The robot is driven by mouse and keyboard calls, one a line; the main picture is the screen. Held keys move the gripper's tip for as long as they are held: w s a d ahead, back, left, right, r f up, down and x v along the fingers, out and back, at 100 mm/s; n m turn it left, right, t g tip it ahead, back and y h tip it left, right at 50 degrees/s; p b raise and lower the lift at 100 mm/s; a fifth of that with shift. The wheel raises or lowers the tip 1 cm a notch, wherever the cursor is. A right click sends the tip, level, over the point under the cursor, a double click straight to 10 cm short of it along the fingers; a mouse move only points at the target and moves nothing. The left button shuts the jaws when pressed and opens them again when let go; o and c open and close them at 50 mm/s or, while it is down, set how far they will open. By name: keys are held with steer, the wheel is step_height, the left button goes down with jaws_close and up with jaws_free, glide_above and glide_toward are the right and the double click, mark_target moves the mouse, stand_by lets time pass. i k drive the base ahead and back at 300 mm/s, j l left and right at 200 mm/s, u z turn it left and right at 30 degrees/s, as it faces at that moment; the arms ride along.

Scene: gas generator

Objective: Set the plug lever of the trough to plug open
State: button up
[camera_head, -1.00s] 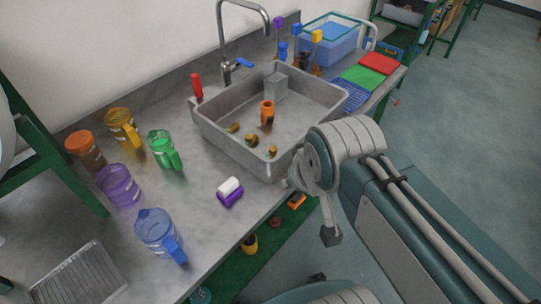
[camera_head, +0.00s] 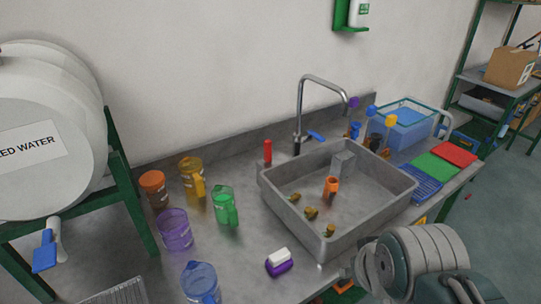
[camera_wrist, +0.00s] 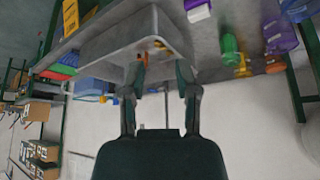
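An orange cup-like piece (camera_head: 331,188) stands inside the trough. The wrist view is upside down and shows the trough (camera_wrist: 105,42) beyond my gripper (camera_wrist: 160,72). Its two fingers are apart with nothing between them. In the head view only my arm shows at lower right; the fingers are not clear there.
Several coloured jugs, including a green one (camera_head: 224,206), stand left of the trough. A white and purple block (camera_head: 279,262) lies at the front. A blue bin (camera_head: 408,128) and coloured mats (camera_head: 437,166) are to the right. A water tank (camera_head: 45,125) is at left.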

mark_target(267, 143)
steer(key=i+l+u, duration=0.1)
steer(key=l, duration=0.2)
steer(key=i+l+u, duration=0.15)
steer(key=l, duration=0.2)
steer(key=i+l+u, duration=0.1)
steer(key=l, duration=0.2)
steer(key=i+l+u, duration=0.1)
steer(key=l, duration=0.25)
